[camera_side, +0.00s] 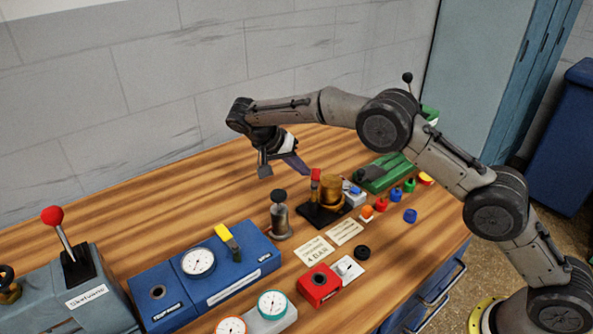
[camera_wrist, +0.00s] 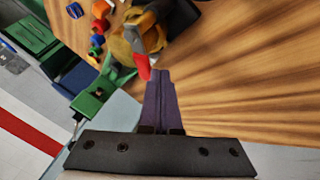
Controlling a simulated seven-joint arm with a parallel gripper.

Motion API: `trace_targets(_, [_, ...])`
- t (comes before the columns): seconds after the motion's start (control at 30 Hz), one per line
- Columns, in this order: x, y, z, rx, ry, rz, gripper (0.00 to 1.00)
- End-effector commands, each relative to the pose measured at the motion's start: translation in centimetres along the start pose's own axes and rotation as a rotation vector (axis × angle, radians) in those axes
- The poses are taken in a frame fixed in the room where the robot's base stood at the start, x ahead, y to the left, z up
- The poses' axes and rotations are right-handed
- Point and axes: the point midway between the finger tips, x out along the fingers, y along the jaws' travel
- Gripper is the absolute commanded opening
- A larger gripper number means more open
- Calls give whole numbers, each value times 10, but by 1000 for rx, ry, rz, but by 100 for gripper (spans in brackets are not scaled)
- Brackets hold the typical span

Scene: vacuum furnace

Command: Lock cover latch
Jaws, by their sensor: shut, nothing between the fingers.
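The vacuum furnace looks to be the brass-coloured vessel (camera_side: 332,190) on a black base (camera_side: 313,214). A lever with a red end (camera_side: 315,176), likely the cover latch, stands upright at its left side. In the wrist view the brass vessel (camera_wrist: 122,48) and the lever, red and grey (camera_wrist: 141,52), lie just beyond my fingertips. My gripper (camera_side: 303,168) is above and slightly left of the lever. Its purple fingers (camera_wrist: 158,74) are together and empty. The fingers seem close to the red end, but I cannot tell whether they touch.
A grey bottle-like piece (camera_side: 280,215) stands left of the furnace. A blue gauge box (camera_side: 205,275) with a yellow lever is farther left. Small coloured knobs (camera_side: 381,204) and a green unit (camera_side: 388,171) lie to the right. The back left of the wooden table is clear.

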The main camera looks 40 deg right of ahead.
Motion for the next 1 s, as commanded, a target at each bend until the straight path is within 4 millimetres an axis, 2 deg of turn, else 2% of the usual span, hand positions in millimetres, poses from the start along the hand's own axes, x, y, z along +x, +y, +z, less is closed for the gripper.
trace_targets(0.27, [9,10,-7,-7,3,-2,0])
trace_targets(0.5, [14,16,-10,106,-56,57,0])
trace_targets(1.0, [18,22,-11,99,-53,54,0])
